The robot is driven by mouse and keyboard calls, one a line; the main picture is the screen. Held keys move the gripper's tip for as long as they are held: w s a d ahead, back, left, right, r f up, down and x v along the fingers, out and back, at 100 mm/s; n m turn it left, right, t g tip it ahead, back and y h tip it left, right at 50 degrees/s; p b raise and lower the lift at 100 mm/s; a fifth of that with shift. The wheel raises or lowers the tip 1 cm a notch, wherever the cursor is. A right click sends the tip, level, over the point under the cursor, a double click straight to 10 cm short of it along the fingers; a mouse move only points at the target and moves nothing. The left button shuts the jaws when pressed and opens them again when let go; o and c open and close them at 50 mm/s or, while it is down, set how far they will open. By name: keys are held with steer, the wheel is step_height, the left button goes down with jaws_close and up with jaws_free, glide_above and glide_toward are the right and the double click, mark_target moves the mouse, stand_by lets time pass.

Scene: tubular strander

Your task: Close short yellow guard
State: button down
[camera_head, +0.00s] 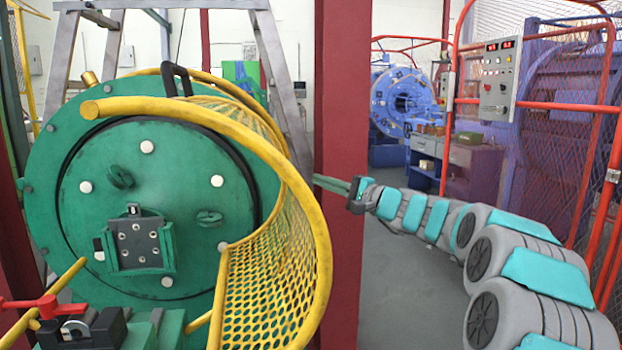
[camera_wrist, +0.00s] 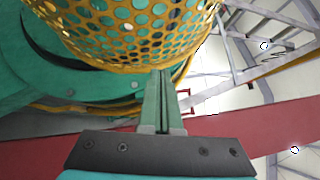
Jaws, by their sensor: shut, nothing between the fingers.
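The short yellow guard (camera_head: 322,262) is a curved mesh panel in a thick yellow tube frame, in front of and to the right of the round green drum face (camera_head: 150,195). Its frame arcs from the upper left down to the lower right. A black handle (camera_head: 177,78) shows at the top. In the wrist view the guard's perforated mesh (camera_wrist: 135,32) fills the top. My gripper (camera_head: 318,181) reaches in from the right, beside the guard's outer side. Its fingers (camera_wrist: 162,76) are together and empty, their tips overlapping the guard's lower edge. I cannot tell whether they touch it.
A dark red column (camera_head: 342,90) stands right behind my gripper. A red and black clamp (camera_head: 75,325) sits at the lower left. A red mesh fence with a control box (camera_head: 498,78) stands on the right. Grey floor (camera_head: 385,270) lies clear between column and arm.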

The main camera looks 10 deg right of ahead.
steer(key=shift+s+a+r, duration=0.1)
steer(key=shift+a+r, duration=0.1)
steer(key=shift+a, duration=0.55)
steer(key=shift+a+r, duration=0.2)
steer(key=shift+a, duration=0.55)
